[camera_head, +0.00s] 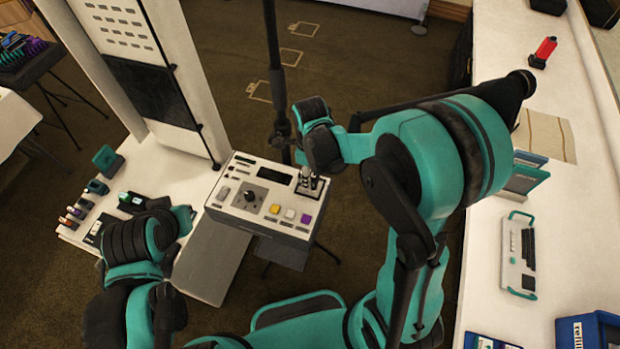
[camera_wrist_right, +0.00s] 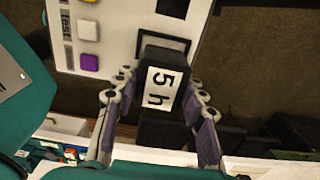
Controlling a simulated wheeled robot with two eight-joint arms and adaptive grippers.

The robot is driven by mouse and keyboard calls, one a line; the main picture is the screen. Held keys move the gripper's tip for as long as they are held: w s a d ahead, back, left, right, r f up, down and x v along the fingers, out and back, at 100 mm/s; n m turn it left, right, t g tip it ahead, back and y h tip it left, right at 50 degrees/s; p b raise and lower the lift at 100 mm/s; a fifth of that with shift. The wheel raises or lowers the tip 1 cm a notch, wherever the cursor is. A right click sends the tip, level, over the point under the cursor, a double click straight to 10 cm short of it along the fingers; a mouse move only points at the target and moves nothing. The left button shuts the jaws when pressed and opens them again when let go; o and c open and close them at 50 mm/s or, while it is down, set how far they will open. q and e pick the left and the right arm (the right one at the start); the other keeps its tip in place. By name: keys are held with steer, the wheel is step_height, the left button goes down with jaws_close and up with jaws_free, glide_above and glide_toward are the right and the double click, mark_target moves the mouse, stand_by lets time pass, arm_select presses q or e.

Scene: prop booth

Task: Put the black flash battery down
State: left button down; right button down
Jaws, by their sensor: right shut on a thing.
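The black flash battery (camera_wrist_right: 166,78) bears a white label reading "5 h" and sits between the fingers of my right gripper (camera_wrist_right: 160,84) in the right wrist view. In the head view my right gripper (camera_head: 311,183) is over the right end of the light grey console (camera_head: 238,208), and the battery is not clear there. My left arm reaches over the table at left; its gripper is hidden behind the arm.
The console carries a black knob (camera_head: 250,197) and yellow, white and purple buttons. Small coloured items and a teal block (camera_head: 107,160) lie on the left table. The right counter holds a red-topped item (camera_head: 543,53), a white tray (camera_head: 521,255) and a blue box (camera_head: 590,330).

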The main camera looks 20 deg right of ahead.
step_height(320, 180, down, 2)
steer(key=shift+f, duration=0.2)
steer(key=c, duration=0.9)
jaws_free()
steer(key=shift+f, duration=0.1)
